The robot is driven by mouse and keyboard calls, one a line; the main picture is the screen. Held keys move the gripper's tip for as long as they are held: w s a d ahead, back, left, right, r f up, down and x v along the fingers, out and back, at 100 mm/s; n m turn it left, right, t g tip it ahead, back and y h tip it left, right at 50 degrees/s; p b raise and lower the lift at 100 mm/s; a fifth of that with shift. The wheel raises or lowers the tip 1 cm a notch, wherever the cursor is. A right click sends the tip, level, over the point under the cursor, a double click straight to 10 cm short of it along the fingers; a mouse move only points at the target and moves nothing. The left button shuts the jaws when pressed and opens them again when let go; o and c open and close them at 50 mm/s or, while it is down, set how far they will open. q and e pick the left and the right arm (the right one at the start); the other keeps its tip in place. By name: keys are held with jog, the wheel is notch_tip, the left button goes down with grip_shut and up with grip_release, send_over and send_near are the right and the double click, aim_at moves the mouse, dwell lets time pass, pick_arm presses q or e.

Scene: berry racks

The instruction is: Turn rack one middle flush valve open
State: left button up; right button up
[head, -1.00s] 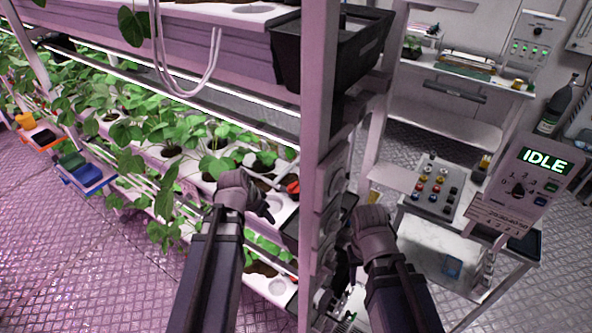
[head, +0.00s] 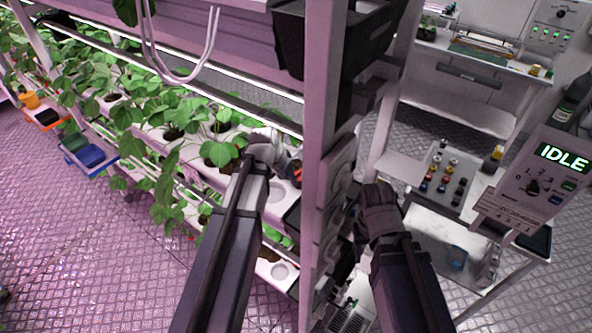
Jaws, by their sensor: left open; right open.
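A small red part (head: 297,171), which looks like the middle flush valve's handle, shows at the right end of the middle planted channel (head: 236,168), beside the rack post. My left gripper (head: 276,148) is open and right beside this red part, partly covering it. I cannot tell whether they touch, and the handle's angle is not clear. My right gripper (head: 378,200) is open and empty, to the right of the rack post; its fingertips are mostly hidden.
The upright rack post (head: 322,130) stands between my two grippers. A black bin (head: 345,45) hangs above. To the right, a cart carries a button panel (head: 443,178) and a box reading IDLE (head: 535,185). Leafy plants crowd the rack at left.

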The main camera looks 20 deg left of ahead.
aim_at(297, 173)
pick_arm(q)
jog(key=w, duration=0.1)
jog(key=w+d, duration=0.1)
jog(key=w, duration=0.2)
jog(key=shift+w+d+f+b, duration=0.15)
jog(key=shift+d+f+b, duration=0.1)
jog(key=shift+f+b, duration=0.15)
jog(key=shift+f, duration=0.15)
jog(key=shift+c, duration=0.3)
grip_shut()
